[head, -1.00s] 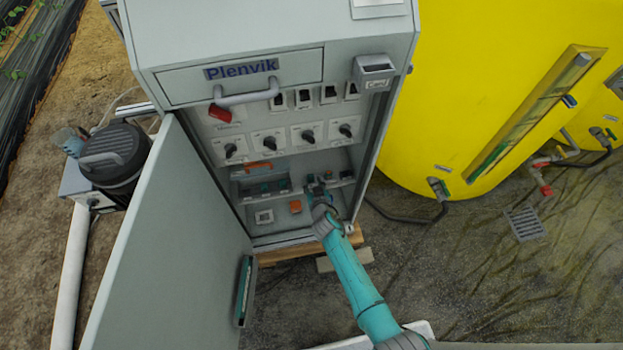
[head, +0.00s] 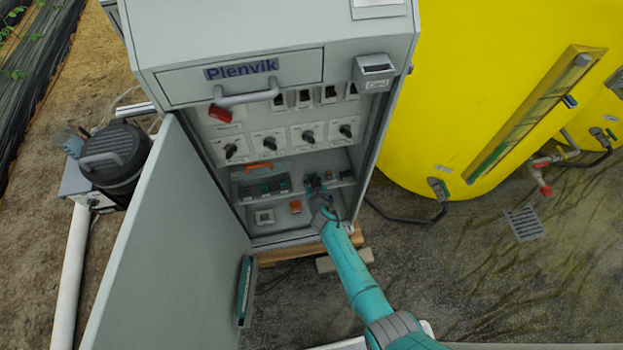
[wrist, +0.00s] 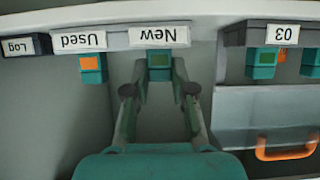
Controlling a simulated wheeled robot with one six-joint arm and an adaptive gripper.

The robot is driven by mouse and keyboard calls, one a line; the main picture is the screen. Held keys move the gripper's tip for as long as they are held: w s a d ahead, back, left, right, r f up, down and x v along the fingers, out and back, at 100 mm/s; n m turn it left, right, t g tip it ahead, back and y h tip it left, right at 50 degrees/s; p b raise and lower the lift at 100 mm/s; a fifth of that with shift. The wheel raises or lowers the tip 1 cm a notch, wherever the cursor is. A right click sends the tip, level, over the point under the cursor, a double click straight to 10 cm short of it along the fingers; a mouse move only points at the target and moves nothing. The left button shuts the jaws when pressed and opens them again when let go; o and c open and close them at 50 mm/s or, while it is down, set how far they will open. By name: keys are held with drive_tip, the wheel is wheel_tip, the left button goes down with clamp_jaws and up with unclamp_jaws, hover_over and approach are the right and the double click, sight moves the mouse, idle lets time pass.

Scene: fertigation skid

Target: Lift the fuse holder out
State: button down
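A teal fuse holder with a green window (wrist: 159,60) sits under the label "New" on a pale ledge in the wrist view, which shows the labels upside down. My gripper (wrist: 160,78) has one finger on each side of this holder. The fingers slope inward and appear to touch its sides, so it looks shut on it. In the head view my gripper (head: 314,184) reaches into the lower right of the open cabinet (head: 280,230) and hides most of the holder. Another teal holder with an orange window (wrist: 91,66) sits under the label "Used".
A small dark block labelled "Log" (wrist: 27,45) is beside "Used". A dark block labelled "03" (wrist: 285,34) carries more teal holders. An orange handle (wrist: 286,150) is nearby. The cabinet door (head: 170,250) stands open at left; rotary knobs (head: 308,135) are above.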

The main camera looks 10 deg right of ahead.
drive_tip(key=shift+r, duration=1.2)
drive_tip(key=s, duration=0.7)
idle(0.4)
